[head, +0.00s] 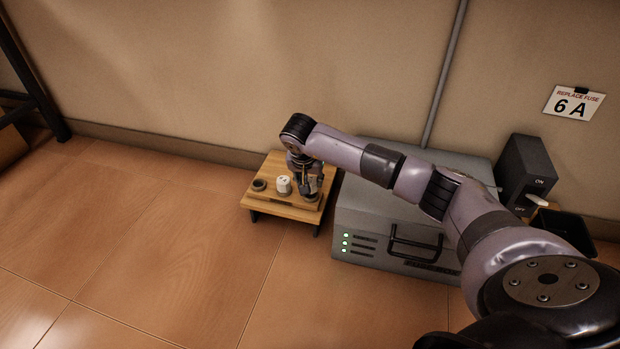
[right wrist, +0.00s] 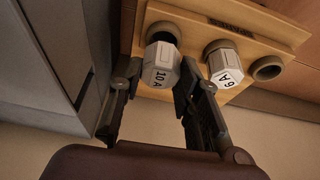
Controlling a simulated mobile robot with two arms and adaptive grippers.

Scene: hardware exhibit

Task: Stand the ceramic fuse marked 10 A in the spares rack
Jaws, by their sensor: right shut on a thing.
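My right gripper (head: 309,184) is over the right end of the spares rack (head: 284,197). In the right wrist view its fingers (right wrist: 158,76) are closed on the sides of the white ceramic fuse marked 10 A (right wrist: 161,68). The fuse is at the rack's end socket (right wrist: 163,31), whose dark opening shows beside it; I cannot tell how far in it sits. A white fuse marked 6 A (right wrist: 225,67) stands in the middle socket; it also shows in the head view (head: 283,185). The other end socket (right wrist: 267,68) is empty. My left gripper is not in view.
The rack is on a low wooden stand (head: 262,209). A grey metal box (head: 355,222) with green lights and a handle stands close on its right. A black switch unit (head: 526,168) and a "REPLACE FUSE 6 A" sign (head: 573,103) are farther right. Floor left of the stand is clear.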

